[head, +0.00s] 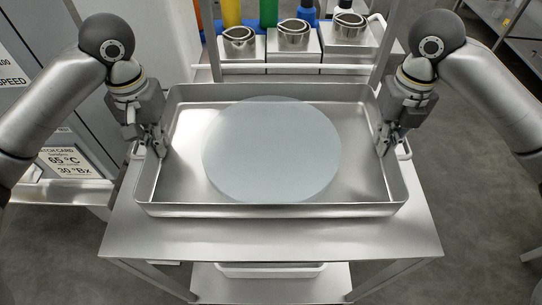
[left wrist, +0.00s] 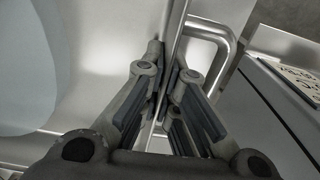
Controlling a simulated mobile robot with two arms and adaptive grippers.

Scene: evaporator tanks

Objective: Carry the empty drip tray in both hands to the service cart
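The drip tray (head: 270,211) is a wide, shallow steel pan with a loop handle on each short side. A flat, round, pale blue-grey patch (head: 271,150) lies in it; I cannot tell whether it is liquid or a disc. The tray is level above a steel two-level stand (head: 270,240), possibly the service cart; contact between them is hidden. My left gripper (head: 157,148) is shut on the tray's left rim by the handle; the left wrist view shows its fingers (left wrist: 168,85) on both sides of the rim (left wrist: 177,22). My right gripper (head: 386,143) is shut on the right rim.
Behind the tray are a horizontal rail (head: 290,69) and several steel cups (head: 293,35) on blocks, with coloured pipes beyond. Grey cabinets with a batch card (head: 68,162) stand at the left. A shelf rack (head: 510,30) is at the far right. Floor shows free at the right.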

